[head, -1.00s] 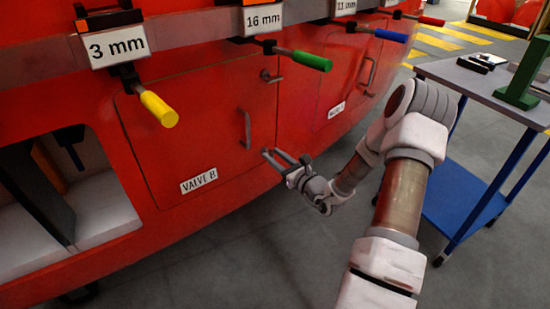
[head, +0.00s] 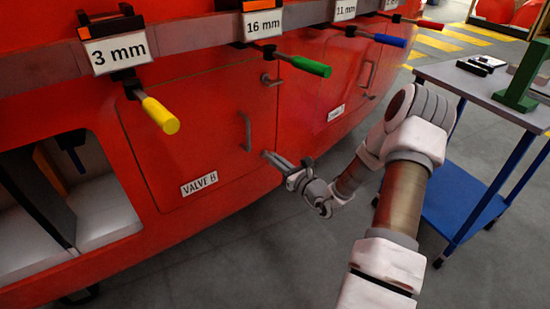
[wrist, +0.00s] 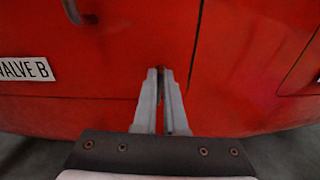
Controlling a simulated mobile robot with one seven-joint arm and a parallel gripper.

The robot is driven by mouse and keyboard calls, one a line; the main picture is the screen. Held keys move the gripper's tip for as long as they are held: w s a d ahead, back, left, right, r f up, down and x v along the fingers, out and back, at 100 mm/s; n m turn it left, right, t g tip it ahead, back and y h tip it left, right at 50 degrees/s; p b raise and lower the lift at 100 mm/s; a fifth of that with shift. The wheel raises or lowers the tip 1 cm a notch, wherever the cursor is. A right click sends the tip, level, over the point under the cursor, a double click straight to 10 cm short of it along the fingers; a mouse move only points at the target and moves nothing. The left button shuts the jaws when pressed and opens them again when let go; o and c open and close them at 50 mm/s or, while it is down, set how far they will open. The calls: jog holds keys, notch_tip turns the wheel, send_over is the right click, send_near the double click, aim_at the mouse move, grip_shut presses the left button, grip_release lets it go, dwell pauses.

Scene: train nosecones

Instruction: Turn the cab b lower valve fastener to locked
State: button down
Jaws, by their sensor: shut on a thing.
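The red door labelled VALVE B (head: 190,140) is closed in the red nosecone's side. My gripper (head: 270,156) is at the door's lower right edge, below the curved grey door handle (head: 246,131). In the wrist view my gripper (wrist: 161,72) has its two grey fingers close together against the red panel. The lower fastener is mostly hidden between the fingertips; only a small dark bit shows there, so its turn angle cannot be told. The fingers are shut on it.
Yellow (head: 160,115), green (head: 311,66) and blue (head: 390,40) handled tools hang from a rail above. A blue-framed table (head: 480,85) stands at right. An open compartment (head: 105,205) is at left. Grey floor is clear below the gripper.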

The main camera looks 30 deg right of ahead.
jog(key=shift+w+d+f+m+p, duration=0.1)
jog(key=shift+d+f+m+p, duration=0.1)
jog(key=shift+m+p, duration=2.2)
jog(key=shift+s+d+f+m+p, duration=0.15)
jog(key=shift+m+p, duration=1.3)
jog(key=shift+m, duration=1.9)
jog(key=shift+w+d+f+m+p, duration=0.15)
jog(key=shift+d+f+m+p, duration=0.1)
jog(key=shift+m+p, duration=2.15)
jog(key=shift+m+b, duration=0.4)
jog(key=shift+m, duration=0.15)
jog(key=c, duration=1)
grip_release()
jog(key=p+v, duration=0.1)
jog(key=v, duration=1.6)
jog(key=shift+s+p, duration=0.2)
jog(key=shift+p, duration=0.15)
